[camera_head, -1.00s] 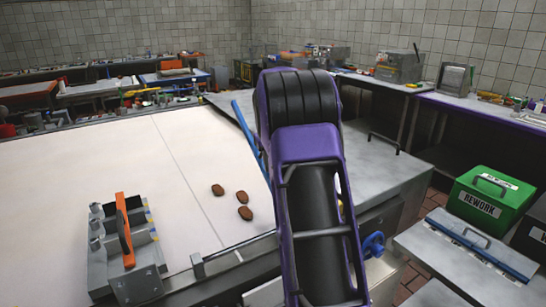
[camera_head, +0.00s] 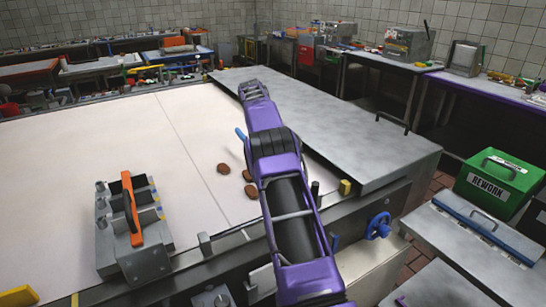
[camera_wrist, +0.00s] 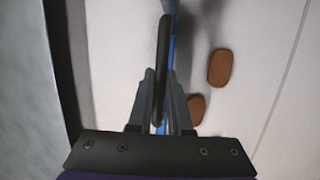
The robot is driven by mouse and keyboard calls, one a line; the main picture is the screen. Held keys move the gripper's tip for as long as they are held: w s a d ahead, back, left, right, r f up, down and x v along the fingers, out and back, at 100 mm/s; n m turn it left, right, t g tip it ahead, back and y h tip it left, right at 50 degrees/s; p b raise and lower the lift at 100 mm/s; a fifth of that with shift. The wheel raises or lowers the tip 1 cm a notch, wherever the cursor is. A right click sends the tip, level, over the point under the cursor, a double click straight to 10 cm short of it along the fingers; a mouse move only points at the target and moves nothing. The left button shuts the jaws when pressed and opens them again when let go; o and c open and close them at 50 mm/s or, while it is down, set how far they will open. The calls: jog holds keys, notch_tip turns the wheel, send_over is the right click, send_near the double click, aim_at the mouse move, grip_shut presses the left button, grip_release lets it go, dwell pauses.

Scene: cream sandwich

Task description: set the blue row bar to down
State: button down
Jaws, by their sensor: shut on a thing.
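The blue row bar (camera_head: 240,133) shows in the head view only as a short end sticking out to the left of my arm, over the white belt. The rest is hidden behind my arm. In the wrist view a thin blue strip of the bar (camera_wrist: 172,45) runs beside a dark rounded piece, between my fingers. My gripper (camera_wrist: 162,85) is shut on the bar. I cannot tell whether it grips the blue part or the dark piece. In the head view the fingertips are hidden by my arm.
Brown biscuits (camera_head: 223,168) lie on the white belt (camera_head: 90,140) close to my arm. A steel fixture with an orange handle (camera_head: 132,210) stands at the left. A steel table top (camera_head: 340,130) lies to the right. A blue handwheel (camera_head: 378,226) is on the machine front.

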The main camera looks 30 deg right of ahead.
jog(key=shift+d+f, duration=0.1)
jog(key=shift+f, duration=0.05)
dwell(0.4)
jog(key=c, duration=0.8)
grip_release()
jog(key=shift+c, duration=0.2)
